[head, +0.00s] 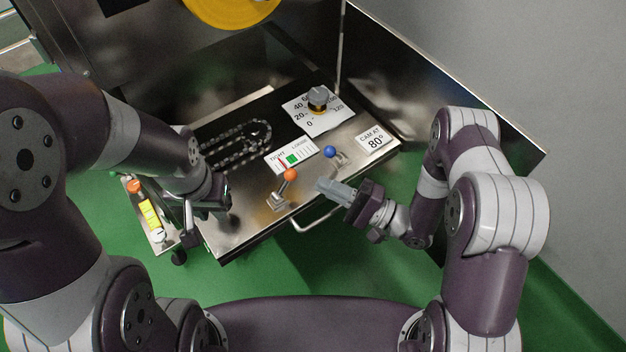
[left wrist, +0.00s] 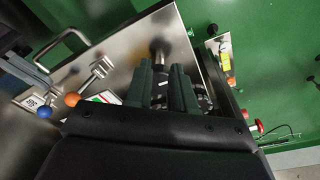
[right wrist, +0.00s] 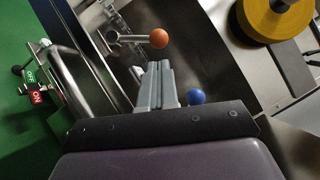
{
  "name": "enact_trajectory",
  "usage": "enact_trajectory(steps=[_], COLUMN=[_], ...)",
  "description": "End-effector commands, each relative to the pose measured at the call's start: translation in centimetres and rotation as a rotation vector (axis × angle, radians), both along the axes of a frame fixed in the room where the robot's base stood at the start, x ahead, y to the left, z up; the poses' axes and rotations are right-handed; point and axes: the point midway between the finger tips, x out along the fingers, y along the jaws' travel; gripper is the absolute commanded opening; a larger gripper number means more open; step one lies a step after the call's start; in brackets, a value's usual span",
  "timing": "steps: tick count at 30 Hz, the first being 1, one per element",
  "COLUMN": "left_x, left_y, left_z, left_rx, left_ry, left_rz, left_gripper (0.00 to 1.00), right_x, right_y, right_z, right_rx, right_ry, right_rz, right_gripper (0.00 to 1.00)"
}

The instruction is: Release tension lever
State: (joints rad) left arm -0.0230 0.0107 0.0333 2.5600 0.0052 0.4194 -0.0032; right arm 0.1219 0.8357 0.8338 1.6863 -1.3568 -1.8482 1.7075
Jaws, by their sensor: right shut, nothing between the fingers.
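The lever with the orange knob (head: 290,174) stands on the steel panel in front of the TIGHT/LOOSE gauge (head: 291,156). A second lever with a blue knob (head: 330,152) stands to its right. I cannot tell from a label which is the tension lever. My right gripper (head: 322,186) is shut and empty beside the levers. In the right wrist view its fingers (right wrist: 157,82) lie between the orange knob (right wrist: 158,38) and the blue knob (right wrist: 196,97), apart from both. My left gripper (left wrist: 162,82) has a gap between its fingers, over the panel's left side.
A dark cylindrical knob (left wrist: 160,50) stands on the panel by my left gripper. A chain loop (head: 235,148) and a round dial (head: 318,97) lie behind the levers. A drawer-style handle (head: 315,222) juts from the front edge. A control box (head: 150,214) stands at the left.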

Motion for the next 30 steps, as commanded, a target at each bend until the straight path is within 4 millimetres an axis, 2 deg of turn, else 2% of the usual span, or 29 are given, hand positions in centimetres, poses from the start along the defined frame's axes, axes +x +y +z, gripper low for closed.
enact_trajectory(steps=[3,9,20,30], left_x=[0.0,0.0,0.0,0.0], left_y=[0.0,0.0,0.0,0.0], left_z=[-0.7,-1.0,-0.9,0.5], left_rx=[0.000,0.000,0.000,0.000], left_ry=[0.000,0.000,0.000,0.000], left_rz=[0.000,0.000,0.000,0.000], left_gripper=[0.23,0.23,0.23,0.23], right_x=[0.6,1.3,1.4,1.3], right_y=[1.8,3.3,3.4,3.6], right_z=[0.3,0.8,0.9,1.5], right_rx=[0.000,0.001,-0.001,-0.088], right_ry=[-0.003,-0.002,-0.002,-0.067], right_rz=[0.004,0.000,0.000,-0.001], right_gripper=[0.00,0.00,0.00,0.00])
